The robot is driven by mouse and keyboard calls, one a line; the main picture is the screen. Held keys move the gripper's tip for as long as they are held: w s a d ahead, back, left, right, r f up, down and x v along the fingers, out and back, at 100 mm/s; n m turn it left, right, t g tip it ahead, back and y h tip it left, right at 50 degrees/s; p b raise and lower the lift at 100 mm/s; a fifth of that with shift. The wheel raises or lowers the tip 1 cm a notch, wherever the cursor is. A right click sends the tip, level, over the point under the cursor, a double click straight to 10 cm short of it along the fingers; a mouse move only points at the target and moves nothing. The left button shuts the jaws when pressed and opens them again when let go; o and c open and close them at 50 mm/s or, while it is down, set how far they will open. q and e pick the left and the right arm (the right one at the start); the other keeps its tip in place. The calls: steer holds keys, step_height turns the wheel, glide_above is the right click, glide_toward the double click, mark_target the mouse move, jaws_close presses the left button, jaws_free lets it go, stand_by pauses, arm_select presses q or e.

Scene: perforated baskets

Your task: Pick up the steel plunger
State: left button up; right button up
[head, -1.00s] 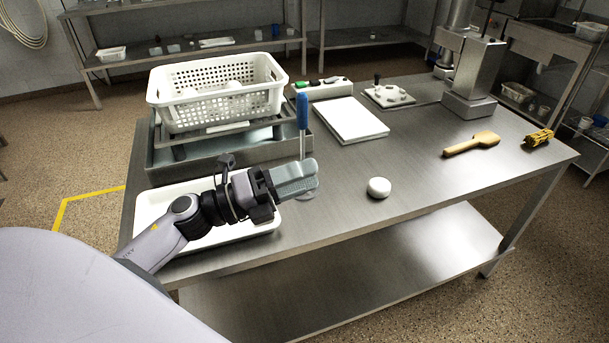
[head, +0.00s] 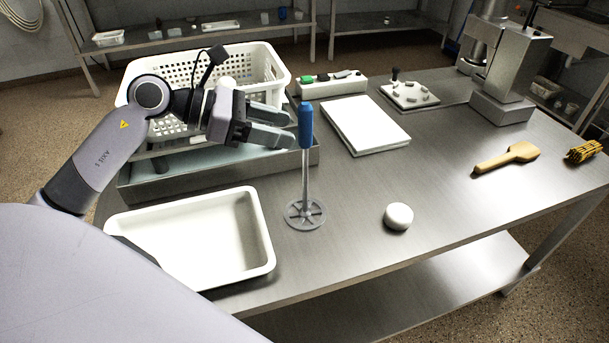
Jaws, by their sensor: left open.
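The steel plunger (head: 305,185) stands upright on the steel table, with a blue handle on top, a thin steel shaft and a round slotted disc at its foot. My left gripper (head: 281,126) is open, its fingers pointing right toward the blue handle, just left of it at about handle height. I see no contact, and the gap in depth is hard to judge. Nothing shows between the fingers. My right gripper is not in view.
A white tray (head: 262,232) lies in front left of the plunger. A white perforated basket (head: 272,72) stands on a steel stand behind my left arm. A white round object (head: 398,216) and a white board (head: 364,126) lie to the right. A wooden scoop (head: 507,157) lies farther right.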

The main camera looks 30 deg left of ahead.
mark_target(299, 135)
arm_select(q)
steer(key=shift+s+p+x, duration=0.2)
steer(key=shift+p+x, duration=0.8)
steer(key=shift+x, duration=2.6)
steer(key=shift+d+f, duration=0.1)
jaws_close()
